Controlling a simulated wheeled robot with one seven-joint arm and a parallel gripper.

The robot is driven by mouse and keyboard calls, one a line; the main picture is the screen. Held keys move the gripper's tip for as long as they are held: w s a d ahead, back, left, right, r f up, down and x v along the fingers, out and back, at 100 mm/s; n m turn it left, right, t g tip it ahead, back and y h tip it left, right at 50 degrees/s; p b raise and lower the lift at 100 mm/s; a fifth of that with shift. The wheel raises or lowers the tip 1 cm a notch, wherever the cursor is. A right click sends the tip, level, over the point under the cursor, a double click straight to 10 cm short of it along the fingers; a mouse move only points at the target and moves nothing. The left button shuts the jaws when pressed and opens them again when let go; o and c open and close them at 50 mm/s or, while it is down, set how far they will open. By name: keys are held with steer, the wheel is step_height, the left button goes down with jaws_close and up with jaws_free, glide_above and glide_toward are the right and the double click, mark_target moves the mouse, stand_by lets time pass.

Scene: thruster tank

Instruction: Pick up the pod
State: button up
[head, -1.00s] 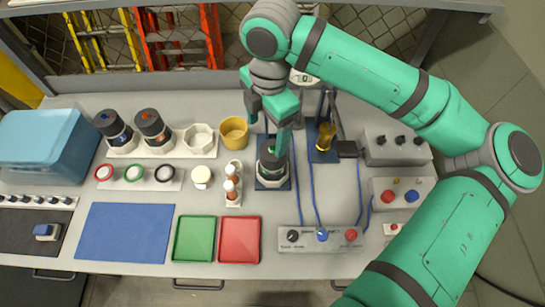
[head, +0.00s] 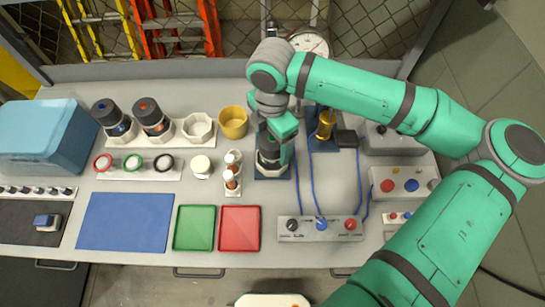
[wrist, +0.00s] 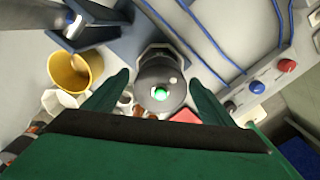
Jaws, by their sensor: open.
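A dark, round pod with a green light on top (head: 266,160) stands upright on a dark blue base plate (head: 270,175), partly hidden behind my gripper (head: 284,145). In the wrist view the pod (wrist: 160,78) lies between and just beyond the two green fingers of my gripper (wrist: 158,78). The fingers are apart, one on each side of it, with nothing held. Whether they touch the pod cannot be told. Two similar dark pods, one blue-topped (head: 114,124) and one orange-topped (head: 153,120), stand in a white rack at the left.
A yellow cup (head: 233,122) and a small rack of brown bottles (head: 232,175) stand left of the pod. A gold cylinder on a stand (head: 325,125) is close on the right. A knob panel (head: 320,229) with blue cables lies in front. Green and red trays (head: 194,228) lie front left.

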steer(key=shift+w+f, duration=0.1)
steer(key=shift+f, duration=0.35)
steer(key=shift+a, duration=0.1)
steer(key=c, duration=1.9)
steer(key=shift+d, duration=0.2)
steer(key=shift+r, duration=0.15)
